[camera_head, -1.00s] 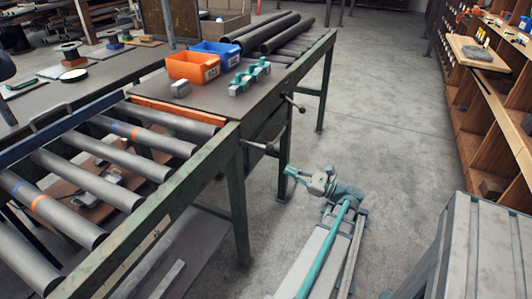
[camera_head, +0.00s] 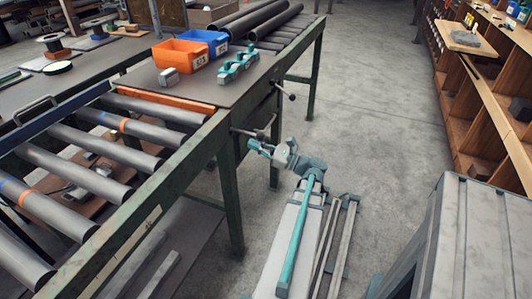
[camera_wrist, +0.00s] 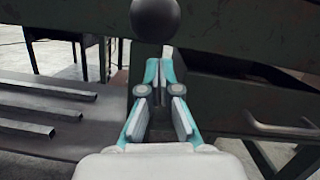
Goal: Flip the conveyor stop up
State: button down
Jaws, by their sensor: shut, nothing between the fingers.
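An orange bar (camera_head: 160,105), which looks like the conveyor stop, lies low across the end of the rollers at the table edge in the head view. A lever (camera_head: 258,133) sticks out from the green table frame below it. My gripper (camera_head: 254,147) is just below and beside this lever. In the wrist view, the teal fingers of my gripper (camera_wrist: 160,65) are shut and empty, pointing at the dark green frame. A black ball knob (camera_wrist: 155,20) shows directly above the fingertips; I cannot tell whether they touch it.
The dark green frame (camera_wrist: 230,85) fills much of the wrist view, with a curved handle (camera_wrist: 280,128) at right. An orange bin (camera_head: 180,53) and a blue bin (camera_head: 210,42) stand on top. Open floor (camera_head: 370,100) lies to the right.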

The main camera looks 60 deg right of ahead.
aim_at(259, 134)
jog(key=shift+s+a+r, duration=0.1)
jog(key=shift+a+r, duration=0.05)
jog(key=shift+r, duration=0.55)
jog(key=shift+a+r, duration=0.15)
jog(key=shift+r, duration=0.55)
jog(key=shift+r, duration=0.1)
notch_tip(259, 134, up, 7)
jog(key=p, duration=0.6)
jog(key=shift+f, duration=0.2)
jog(key=f, duration=0.1)
jog(key=f+b, duration=0.1)
jog(key=f, duration=0.1)
jog(key=d+f, duration=0.1)
jog(key=shift+s+d+f, duration=0.1)
jog(key=shift+s+f, duration=0.3)
jog(key=v, duration=0.9)
